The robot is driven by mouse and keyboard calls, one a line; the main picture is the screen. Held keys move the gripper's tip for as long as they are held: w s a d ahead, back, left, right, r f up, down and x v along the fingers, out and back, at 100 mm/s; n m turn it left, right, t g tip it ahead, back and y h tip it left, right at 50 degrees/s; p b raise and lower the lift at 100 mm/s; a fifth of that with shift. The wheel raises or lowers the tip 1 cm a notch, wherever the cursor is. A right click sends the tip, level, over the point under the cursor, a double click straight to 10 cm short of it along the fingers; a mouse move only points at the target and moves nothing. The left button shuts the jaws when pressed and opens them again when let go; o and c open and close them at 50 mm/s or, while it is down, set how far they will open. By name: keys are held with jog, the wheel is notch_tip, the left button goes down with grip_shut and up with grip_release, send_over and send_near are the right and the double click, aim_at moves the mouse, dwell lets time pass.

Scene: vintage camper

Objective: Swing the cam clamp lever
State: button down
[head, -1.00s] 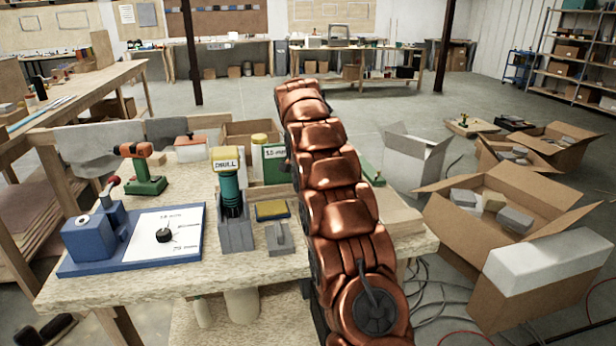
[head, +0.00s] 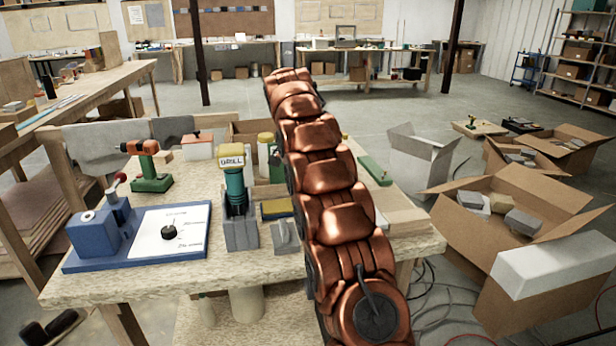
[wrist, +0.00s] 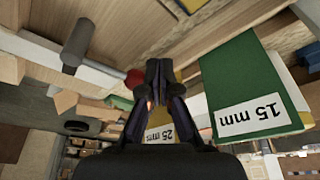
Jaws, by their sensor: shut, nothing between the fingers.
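The blue clamp block (head: 92,236) stands on the left end of a blue base plate (head: 140,262) on the bench. A short lever with a red ball knob (head: 120,178) rises at its back. A white panel (head: 160,238) with a black round knob (head: 169,232) lies beside it. My gripper (wrist: 158,68) is shut and empty in the wrist view, over or near green and yellow boxes labelled 15 mm (wrist: 250,90) and 25 mm (wrist: 160,133). A red spot beside the fingers cannot be told for sure. In the head view my arm hides the gripper.
A green-handled tool in a grey holder (head: 240,236), a yellow-topped block (head: 277,208) and an orange-and-green drill (head: 149,166) stand on the bench. Open cardboard boxes (head: 510,235) sit on the floor at right.

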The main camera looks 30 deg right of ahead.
jog(key=w+p+v, duration=0.1)
jog(key=p+v, duration=0.2)
jog(key=v, duration=0.5)
jog(key=shift+a+r+p, duration=0.3)
jog(key=shift+p, duration=0.1)
jog(key=s+a+n+g+y+p, duration=0.1)
jog(key=s+a+n, duration=0.2)
jog(key=s+a, duration=0.5)
jog(key=s+a+n+g, duration=0.1)
jog(key=s+a+n, duration=0.3)
jog(key=s, duration=0.8)
jog(key=s+a+f+n, duration=0.1)
jog(key=s+a+f, duration=0.2)
jog(key=s, duration=0.7)
jog(key=s+a+f+n+g+y+p, duration=0.1)
jog(key=s+a+f+n, duration=0.1)
jog(key=s, duration=0.7)
jog(key=s+a+f+n+y, duration=0.1)
jog(key=s+a+f, duration=0.3)
jog(key=s, duration=0.6)
notch_tip(320, 180, down, 2)
jog(key=shift+s+f+n, duration=0.15)
jog(key=shift+s+n, duration=0.2)
jog(key=shift+n, duration=0.35)
